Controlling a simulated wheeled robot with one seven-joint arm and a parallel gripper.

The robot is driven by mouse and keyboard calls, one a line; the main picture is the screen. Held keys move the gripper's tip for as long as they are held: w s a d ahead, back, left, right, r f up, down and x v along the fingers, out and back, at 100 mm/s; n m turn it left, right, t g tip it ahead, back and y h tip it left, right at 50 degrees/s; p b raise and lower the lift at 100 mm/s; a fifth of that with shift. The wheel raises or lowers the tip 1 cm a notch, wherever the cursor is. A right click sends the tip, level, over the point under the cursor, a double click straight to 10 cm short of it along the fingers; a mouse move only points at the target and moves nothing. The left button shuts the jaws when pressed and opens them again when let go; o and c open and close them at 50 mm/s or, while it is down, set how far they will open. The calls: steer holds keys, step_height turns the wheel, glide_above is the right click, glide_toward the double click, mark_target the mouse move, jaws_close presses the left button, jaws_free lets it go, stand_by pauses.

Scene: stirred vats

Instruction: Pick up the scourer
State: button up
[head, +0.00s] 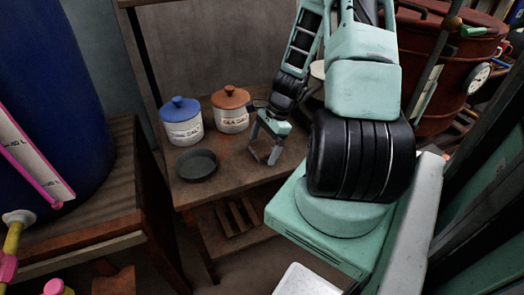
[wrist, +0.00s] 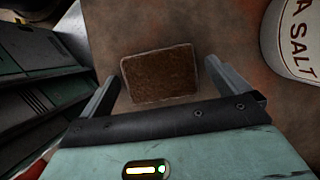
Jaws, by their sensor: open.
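The scourer (wrist: 160,76) is a brown, rough rectangular pad with a paler edge. In the wrist view it lies flat on the table, between and a little beyond my fingers. My gripper (wrist: 160,85) is open and empty, with one finger on each side of the scourer in the picture. I cannot tell how high the fingers are above it. In the head view my gripper (head: 268,153) points down over the right part of the wooden table (head: 235,168). The scourer is hard to make out there, as the gripper covers that spot.
A white jar with a rust-coloured lid (head: 231,108) stands just left of my gripper. A blue-lidded jar (head: 182,121) and a dark shallow bowl (head: 196,164) are farther left. A large blue vat (head: 50,90) stands at left, a red-brown vat (head: 440,70) at right.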

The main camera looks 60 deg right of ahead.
mark_target(263, 146)
steer(key=c, duration=1)
steer(key=shift+r, duration=0.1)
step_height(263, 146, up, 10)
steer(key=p, duration=0.1)
steer(key=shift+o, duration=0.4)
steer(key=shift+a, duration=0.1)
